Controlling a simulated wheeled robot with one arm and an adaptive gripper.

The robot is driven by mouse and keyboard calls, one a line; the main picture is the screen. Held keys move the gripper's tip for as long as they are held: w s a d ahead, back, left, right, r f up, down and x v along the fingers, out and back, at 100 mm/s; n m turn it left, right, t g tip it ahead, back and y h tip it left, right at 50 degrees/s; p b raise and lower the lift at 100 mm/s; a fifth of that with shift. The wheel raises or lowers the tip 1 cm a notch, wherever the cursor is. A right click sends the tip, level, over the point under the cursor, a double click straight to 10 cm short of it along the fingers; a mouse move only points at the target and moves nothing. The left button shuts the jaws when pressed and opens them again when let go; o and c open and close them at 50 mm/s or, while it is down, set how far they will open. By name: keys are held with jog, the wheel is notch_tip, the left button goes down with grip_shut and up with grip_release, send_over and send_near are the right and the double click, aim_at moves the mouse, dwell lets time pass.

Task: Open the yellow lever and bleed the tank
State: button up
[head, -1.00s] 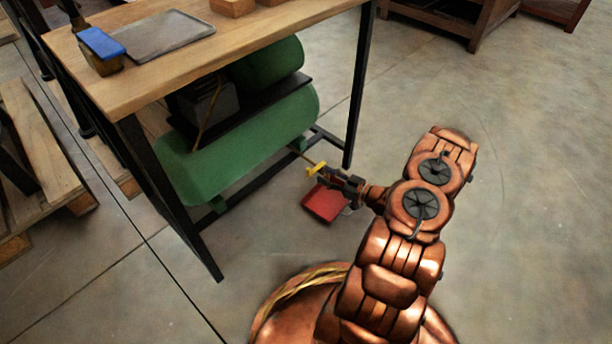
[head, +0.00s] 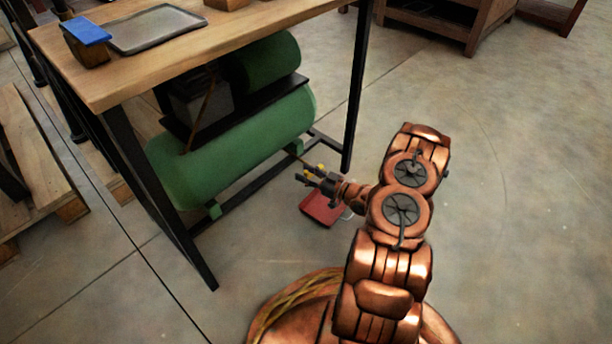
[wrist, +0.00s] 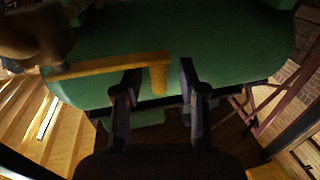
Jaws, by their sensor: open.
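The green tank (head: 240,150) lies under the workbench and fills the upper part of the wrist view (wrist: 225,45). The yellow lever (wrist: 110,66) runs across the tank in the wrist view, with a short end bent down between my fingers. In the head view only small yellow bits of the lever (head: 306,178) show beside my fingers. My gripper (wrist: 160,72) is open, with one finger on each side of the bent end. A gap shows on both sides of that end. The lever's pivot is not clear.
The workbench (head: 130,80) stands over the tank, with its dark legs (head: 355,90) close to my gripper. A red flat object (head: 322,208) lies on the floor below my gripper. The floor to the right is clear.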

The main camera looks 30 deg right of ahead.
jog(key=shift+c, duration=0.3)
grip_shut()
dwell(0.6)
